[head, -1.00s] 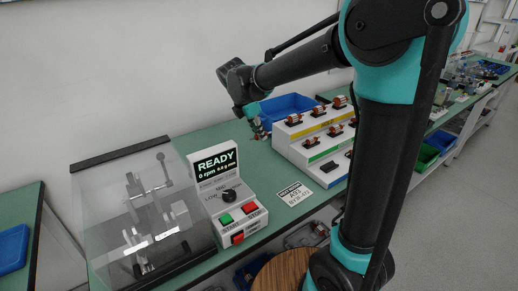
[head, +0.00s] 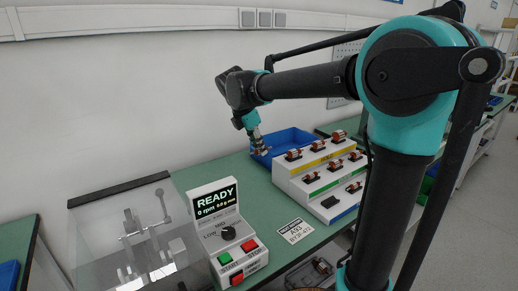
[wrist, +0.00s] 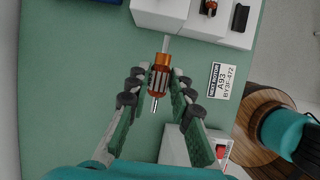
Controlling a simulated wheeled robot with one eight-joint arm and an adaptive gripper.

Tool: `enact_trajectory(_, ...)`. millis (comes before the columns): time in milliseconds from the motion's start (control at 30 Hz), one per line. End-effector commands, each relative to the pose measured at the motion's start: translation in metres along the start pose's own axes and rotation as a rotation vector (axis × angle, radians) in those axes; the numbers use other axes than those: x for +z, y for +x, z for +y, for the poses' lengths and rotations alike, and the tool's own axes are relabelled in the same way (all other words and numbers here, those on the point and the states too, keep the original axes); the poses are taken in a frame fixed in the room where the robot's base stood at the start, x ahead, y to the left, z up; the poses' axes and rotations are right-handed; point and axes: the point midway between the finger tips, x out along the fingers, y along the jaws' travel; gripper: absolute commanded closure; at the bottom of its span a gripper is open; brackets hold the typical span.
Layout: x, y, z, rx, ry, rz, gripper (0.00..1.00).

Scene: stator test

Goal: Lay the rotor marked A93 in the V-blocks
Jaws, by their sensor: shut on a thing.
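In the head view my gripper (head: 261,147) is at the left end of the stepped rack, in front of the blue bin. The V-blocks (head: 131,225) appear to be the grey supports inside the clear-covered test stand at lower left, partly cut off. A card (head: 296,231) reads A93, also in the wrist view (wrist: 222,82).
The white stepped rack (head: 285,181) holds several rotors on coloured rows. The blue bin (head: 290,138) stands behind it. The control box (head: 213,201) reads READY, 0 rpm, beside the clear cover (head: 95,235). Bare bench (head: 262,205) lies between box and rack.

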Motion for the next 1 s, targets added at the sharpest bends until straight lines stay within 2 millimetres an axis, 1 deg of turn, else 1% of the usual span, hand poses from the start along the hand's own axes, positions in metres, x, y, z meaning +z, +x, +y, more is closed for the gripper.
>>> enact_trajectory(300, 0.011, -0.027, 0.001, 0.0, 0.0, 0.0, 1.0)
enact_trajectory(500, 0.017, -0.04, 0.001, 0.0, 0.0, 0.0, 1.0)
enact_trajectory(1000, 0.017, -0.042, 0.001, 0.0, 0.0, 0.0, 1.0)
